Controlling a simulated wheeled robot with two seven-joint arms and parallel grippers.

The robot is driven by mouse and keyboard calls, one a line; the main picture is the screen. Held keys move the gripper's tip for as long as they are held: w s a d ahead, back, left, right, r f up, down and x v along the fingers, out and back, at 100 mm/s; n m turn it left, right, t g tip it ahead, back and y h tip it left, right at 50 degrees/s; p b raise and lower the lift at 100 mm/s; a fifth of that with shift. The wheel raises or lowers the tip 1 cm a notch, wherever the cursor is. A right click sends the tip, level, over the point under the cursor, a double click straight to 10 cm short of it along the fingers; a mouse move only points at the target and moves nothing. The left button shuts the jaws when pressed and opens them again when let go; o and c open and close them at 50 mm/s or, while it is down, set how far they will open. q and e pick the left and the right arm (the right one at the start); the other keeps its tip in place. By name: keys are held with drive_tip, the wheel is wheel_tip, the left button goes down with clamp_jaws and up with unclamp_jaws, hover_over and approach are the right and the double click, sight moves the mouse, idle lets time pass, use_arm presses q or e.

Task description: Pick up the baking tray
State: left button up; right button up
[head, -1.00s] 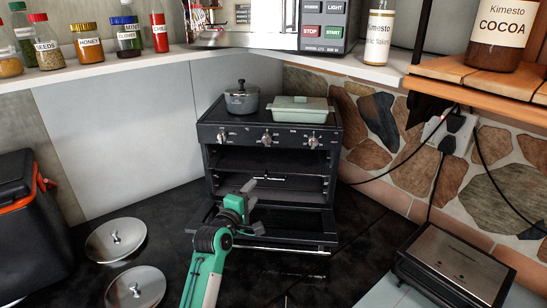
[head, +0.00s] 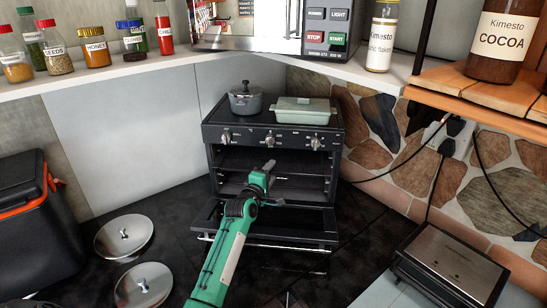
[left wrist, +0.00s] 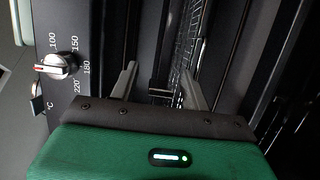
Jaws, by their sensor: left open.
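A black oven (head: 215,132) stands in the corner with its door (head: 285,222) folded down. Dark level edges cross its dim inside, and I cannot clearly tell the baking tray from a rack or shelf there. My left gripper (head: 269,167) is at the oven's mouth, above the lowered door, with its fingers toward the inside. In the left wrist view the fingers (left wrist: 160,68) are apart, with dark oven parts and a wire rack (left wrist: 187,45) beyond them. Nothing is visibly held. The right gripper is out of view.
A grey pot (head: 245,101) and a pale green lidded dish (head: 302,111) stand on the oven. An oven knob (left wrist: 57,66) is beside the gripper in the left wrist view. Two metal lids (head: 124,237) lie on the left. A black appliance (head: 450,268) is at the right.

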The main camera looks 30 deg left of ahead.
use_arm(q)
drive_tip(key=shift+w, duration=0.2)
drive_tip(key=shift+c, duration=0.5)
clamp_jaws()
drive_tip(key=shift+r, duration=0.15)
